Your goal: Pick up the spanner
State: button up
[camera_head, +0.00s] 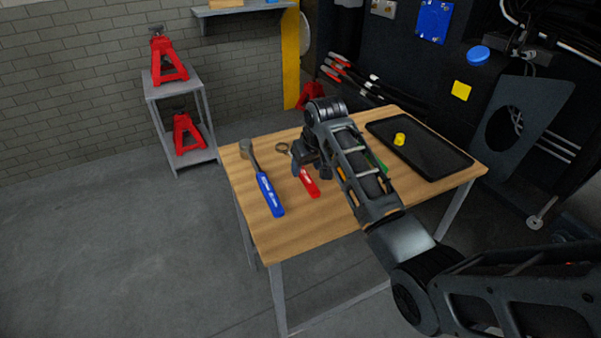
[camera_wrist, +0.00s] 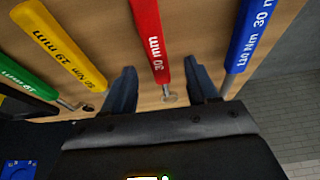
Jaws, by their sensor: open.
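A spanner with a red handle (camera_head: 309,183) and a ring-shaped metal end lies on the wooden table. In the wrist view its red handle (camera_wrist: 152,35) reads "30 mm". My gripper (camera_head: 308,168) is over the tool in the head view and hides its middle. In the wrist view the two dark blue fingers (camera_wrist: 160,88) are apart, one on each side of the red tool's line, with nothing held. A blue-handled tool (camera_head: 270,193) lies to the left; it also shows in the wrist view (camera_wrist: 249,35). Which tool is meant by "spanner" is not marked.
A yellow-handled tool (camera_wrist: 62,48) and a green-handled one (camera_wrist: 28,78) lie on the other side. A black tray (camera_head: 435,155) with a yellow object (camera_head: 399,139) is at the table's right. The table's (camera_head: 262,238) front left is bare.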

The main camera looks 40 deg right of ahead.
aim_at(305, 175)
jog(key=shift+d+x, duration=0.2)
jog(key=shift+x, duration=2.3)
jog(key=shift+s, duration=0.1)
grip_shut()
